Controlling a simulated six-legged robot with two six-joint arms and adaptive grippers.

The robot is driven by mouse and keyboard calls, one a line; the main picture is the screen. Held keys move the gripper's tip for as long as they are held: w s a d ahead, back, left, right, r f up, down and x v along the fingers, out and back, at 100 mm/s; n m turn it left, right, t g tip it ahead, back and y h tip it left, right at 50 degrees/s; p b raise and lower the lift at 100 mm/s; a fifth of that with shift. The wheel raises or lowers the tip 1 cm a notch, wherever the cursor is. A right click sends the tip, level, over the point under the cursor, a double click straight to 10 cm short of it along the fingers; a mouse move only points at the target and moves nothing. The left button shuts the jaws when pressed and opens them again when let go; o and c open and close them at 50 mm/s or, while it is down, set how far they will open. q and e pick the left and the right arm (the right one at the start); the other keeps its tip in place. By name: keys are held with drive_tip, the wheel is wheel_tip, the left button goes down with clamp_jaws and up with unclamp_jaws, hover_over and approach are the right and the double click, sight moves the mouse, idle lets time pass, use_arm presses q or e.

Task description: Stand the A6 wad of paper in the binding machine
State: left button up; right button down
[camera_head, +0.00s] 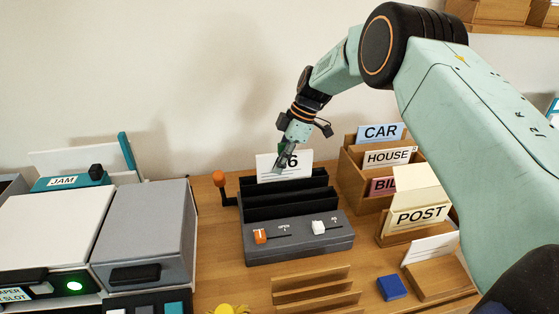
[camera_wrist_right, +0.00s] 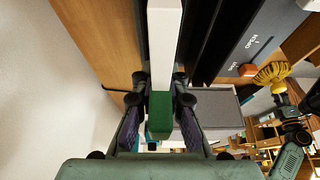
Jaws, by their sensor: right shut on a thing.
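The white wad of paper (camera_head: 266,169) stands upright at the rear of the binding machine (camera_head: 296,246); its label is partly covered, with a 6 showing. My right gripper (camera_head: 283,159) is shut on the wad from above. In the right wrist view the wad (camera_wrist_right: 163,45) shows as a white strip, with a green block (camera_wrist_right: 160,113) between the fingers. The wad's lower edge is hidden behind the machine's black rails, so I cannot tell whether it rests in a slot. The machine has an orange-knobbed lever at its left. My left gripper is not in view.
A wooden file holder (camera_head: 348,170) with CAR and HOUSE cards stands right of the machine, with a POST holder (camera_head: 408,236) nearer. A grey box (camera_head: 150,225) stands at the left. A stepped wooden rack (camera_head: 312,291) and blue block (camera_head: 391,288) lie in front.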

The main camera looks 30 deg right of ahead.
sight(280, 144)
drive_tip(key=shift+f+b, duration=0.5)
drive_tip(key=shift+f, duration=0.35)
drive_tip(key=c, duration=1.3)
unclamp_jaws()
drive_tip(key=o, duration=0.5)
drive_tip(key=shift+r, duration=0.15)
drive_tip(key=shift+r+p, duration=2.65)
drive_tip(key=shift+r, duration=1.25)
